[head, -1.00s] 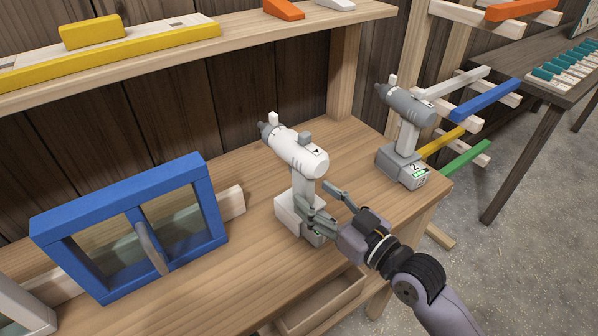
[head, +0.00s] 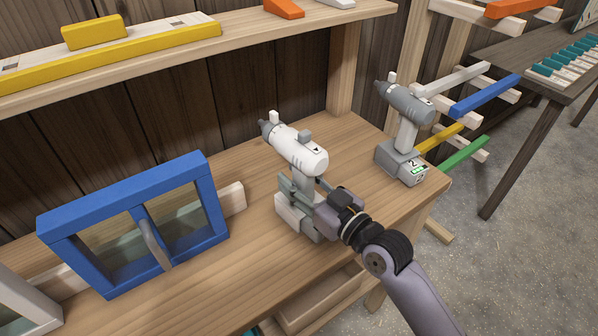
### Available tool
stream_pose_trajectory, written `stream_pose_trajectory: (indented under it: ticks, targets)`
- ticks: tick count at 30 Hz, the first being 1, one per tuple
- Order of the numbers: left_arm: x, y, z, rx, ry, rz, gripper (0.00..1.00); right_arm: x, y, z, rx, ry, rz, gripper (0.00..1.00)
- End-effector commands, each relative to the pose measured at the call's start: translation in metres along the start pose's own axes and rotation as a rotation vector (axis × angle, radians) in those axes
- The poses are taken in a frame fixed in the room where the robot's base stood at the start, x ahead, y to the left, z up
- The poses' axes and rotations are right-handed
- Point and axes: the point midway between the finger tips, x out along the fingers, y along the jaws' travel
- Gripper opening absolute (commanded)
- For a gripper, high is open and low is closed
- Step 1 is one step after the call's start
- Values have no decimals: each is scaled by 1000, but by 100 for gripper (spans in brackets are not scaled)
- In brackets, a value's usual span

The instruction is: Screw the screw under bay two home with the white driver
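The white driver (head: 297,150) stands upright on its battery base on the wooden bench, nose pointing up and left. My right gripper (head: 302,184) is at its handle, just above the base, with one finger on each side. The fingers look spread, and I see no clear sign that they press on the handle. The gripper and wrist hide part of the handle and base. My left gripper is not in view. I cannot make out the screw or bay two in this view.
A grey driver (head: 406,115) marked 2 stands to the right near the bench's end. A blue two-pane frame (head: 125,190) stands at the left. A shelf (head: 250,42) overhangs the back. Coloured bars (head: 484,96) rest on a rack at right.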

Motion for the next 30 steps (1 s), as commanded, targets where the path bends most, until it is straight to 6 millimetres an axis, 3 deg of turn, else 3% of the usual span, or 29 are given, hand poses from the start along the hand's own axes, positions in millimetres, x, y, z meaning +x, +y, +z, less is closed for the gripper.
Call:
stream_pose_trajectory:
  ticks: [15, 30]
  targets:
    - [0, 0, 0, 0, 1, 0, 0, 0, 0, 0, 0, 0, 0, 0]
    - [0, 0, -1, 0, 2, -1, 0, 0, 0, -4, -2, 9, 1, 0]
